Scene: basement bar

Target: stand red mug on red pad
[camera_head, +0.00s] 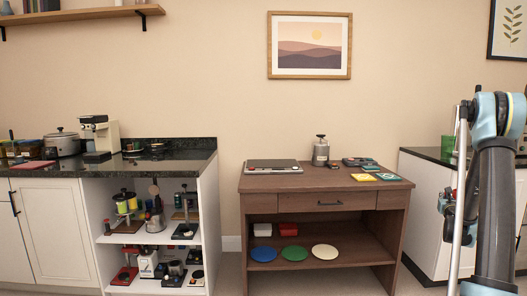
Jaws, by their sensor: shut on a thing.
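My arm stands at the right edge. What looks like my wrist and gripper (446,204) shows small behind its thin silver rod, in front of the right-hand white cabinet. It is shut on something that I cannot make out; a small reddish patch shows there. I cannot make out a red mug anywhere for certain. A flat dull-red pad (32,165) lies on the dark counter at far left. Another red flat piece (125,276) is on the lowest open shelf, with a dark thing on it. I cannot tell which is the red pad.
The brown desk (318,184) bears a flat grey device, a metal canister (320,151), a yellow pad (363,177), a green pad (388,177) and dark items. Its shelf holds blue, green and cream plates. The counter (185,153) at left carries a cooker and coffee machine; the shelves beneath are crowded.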

